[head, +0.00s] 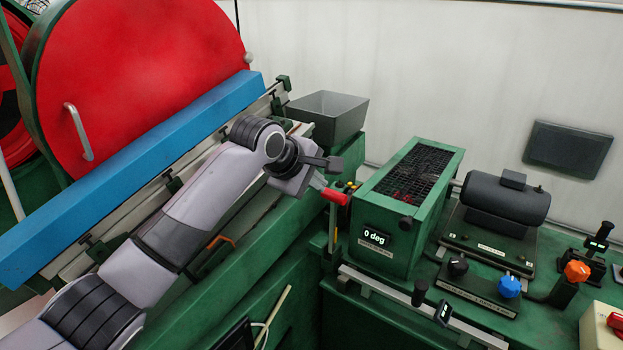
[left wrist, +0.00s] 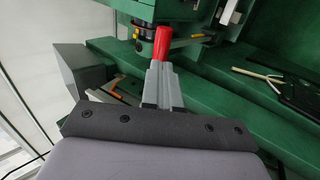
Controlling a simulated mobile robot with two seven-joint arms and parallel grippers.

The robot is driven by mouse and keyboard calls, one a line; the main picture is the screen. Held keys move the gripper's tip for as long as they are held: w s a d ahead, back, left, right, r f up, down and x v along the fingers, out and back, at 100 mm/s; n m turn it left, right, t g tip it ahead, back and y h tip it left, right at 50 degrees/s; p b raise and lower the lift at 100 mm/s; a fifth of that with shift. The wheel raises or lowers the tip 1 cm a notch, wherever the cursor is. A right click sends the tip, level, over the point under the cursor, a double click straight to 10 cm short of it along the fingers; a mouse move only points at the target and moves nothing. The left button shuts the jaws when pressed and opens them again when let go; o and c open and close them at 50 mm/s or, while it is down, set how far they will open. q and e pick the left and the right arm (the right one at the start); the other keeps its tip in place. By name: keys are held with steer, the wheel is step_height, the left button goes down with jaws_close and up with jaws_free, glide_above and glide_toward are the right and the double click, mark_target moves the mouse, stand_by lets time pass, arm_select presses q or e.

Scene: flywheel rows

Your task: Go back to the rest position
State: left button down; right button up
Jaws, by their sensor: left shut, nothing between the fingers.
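My left gripper (head: 318,182) is at the end of my grey left arm, near the middle of the head view. Its grey fingers are together and empty; they also show in the left wrist view (left wrist: 161,82). A red handle (head: 336,197) shows right at the fingertips, and it also shows just beyond them in the left wrist view (left wrist: 163,46). I cannot tell whether the fingers touch it. My right gripper is in neither view.
A big red disc cover (head: 150,75) and a blue rail (head: 130,180) lie behind my left arm. A grey bin (head: 330,115) stands beyond the gripper. To the right are a green box with a grille and a "0 deg" display (head: 375,237), a dark cylinder (head: 505,198) and several knobs.

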arm_select(q)
steer(key=s+a+f+m+t, duration=0.1)
steer(key=s+a+f+m, duration=0.4)
steer(key=f, duration=0.7)
steer(key=s+a+f+t, duration=0.1)
steer(key=s+a+f, duration=0.2)
steer(key=s+f, duration=0.6)
steer(key=s+a+f+m+y, duration=0.1)
steer(key=s+a+f+m, duration=0.3)
steer(key=s, duration=0.6)
steer(key=s+a+f+m+t+y, duration=0.1)
steer(key=s+a+f+m+y, duration=0.1)
steer(key=s+a+f+m, duration=0.2)
steer(key=s+a+f, duration=0.3)
steer(key=s+a, duration=0.2)
steer(key=s, duration=0.1)
steer(key=shift+s+a+f+t, duration=0.15)
steer(key=shift+s+f+t, duration=0.05)
steer(key=shift+s+t, duration=0.1)
